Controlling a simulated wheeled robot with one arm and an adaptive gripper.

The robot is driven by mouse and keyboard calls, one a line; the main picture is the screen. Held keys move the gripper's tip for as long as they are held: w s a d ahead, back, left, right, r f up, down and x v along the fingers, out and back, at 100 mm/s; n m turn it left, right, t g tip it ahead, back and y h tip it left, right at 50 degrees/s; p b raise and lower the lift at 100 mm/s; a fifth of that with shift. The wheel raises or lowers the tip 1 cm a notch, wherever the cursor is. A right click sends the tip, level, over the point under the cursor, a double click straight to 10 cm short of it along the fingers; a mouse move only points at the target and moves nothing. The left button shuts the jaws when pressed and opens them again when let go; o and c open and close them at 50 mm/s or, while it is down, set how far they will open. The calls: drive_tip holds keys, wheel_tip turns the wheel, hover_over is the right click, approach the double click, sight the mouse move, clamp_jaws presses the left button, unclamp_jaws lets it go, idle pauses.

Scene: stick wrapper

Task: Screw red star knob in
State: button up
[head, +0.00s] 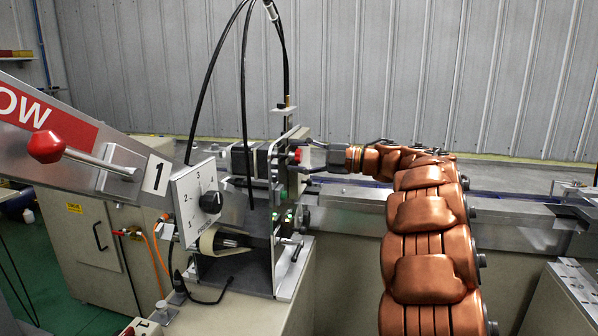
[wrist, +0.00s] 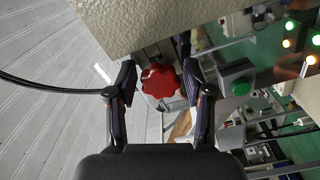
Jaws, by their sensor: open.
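The red star knob (wrist: 159,80) is lobed and shows in the middle of the wrist view, between and just beyond my fingertips. In the head view only a small red part of the knob (head: 296,156) shows at the machine's right side, beside my fingers. My gripper (wrist: 158,88) is open, with one finger on each side of the knob and a visible gap on both sides. In the head view my gripper (head: 302,157) reaches in from the right at the knob's height. The knob's shaft is hidden behind it.
The machine has a green button (wrist: 241,87), lit lamps and a beige panel (wrist: 165,22) close to the knob. A black cable (wrist: 50,88) arches nearby. A metal rail (head: 350,199) runs below my arm.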

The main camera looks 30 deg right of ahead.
drive_tip(key=n+b, duration=0.2)
drive_tip(key=b, duration=0.1)
drive_tip(key=n+b, duration=0.2)
drive_tip(key=b, duration=0.2)
drive_tip(key=shift+f, duration=0.4)
drive_tip(key=n+b, duration=0.4)
drive_tip(key=b, duration=0.1)
drive_tip(key=shift+r, duration=0.1)
drive_tip(key=n+b, duration=0.2)
drive_tip(key=n, duration=0.2)
drive_tip(key=shift+r+b, duration=0.2)
drive_tip(key=shift+b, duration=0.2)
drive_tip(key=shift+r+n, duration=0.15)
drive_tip(key=shift+n, duration=0.55)
